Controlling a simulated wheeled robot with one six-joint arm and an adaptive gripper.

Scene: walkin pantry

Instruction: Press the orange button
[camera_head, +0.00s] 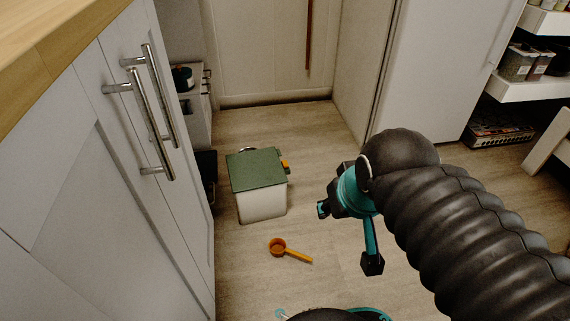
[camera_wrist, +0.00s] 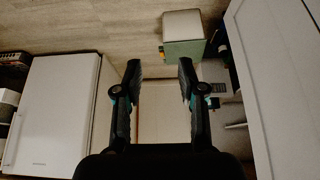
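The orange button (camera_head: 285,164) sits on the right side of a white box with a green lid (camera_head: 257,168) on the floor. The orange button (camera_wrist: 162,50) also shows in the wrist view, on the left side of the box (camera_wrist: 183,27). My gripper (camera_head: 345,238) is in the air to the right of the box, apart from it. In the wrist view my gripper (camera_wrist: 158,66) has its two fingers spread with nothing between them, and the button lies beyond the fingertips.
An orange scoop (camera_head: 288,251) lies on the floor in front of the box. White cabinets with metal handles (camera_head: 152,115) stand close on the left. A white fridge-like cabinet (camera_head: 435,70) and shelves (camera_head: 530,85) stand on the right. Floor between is mostly clear.

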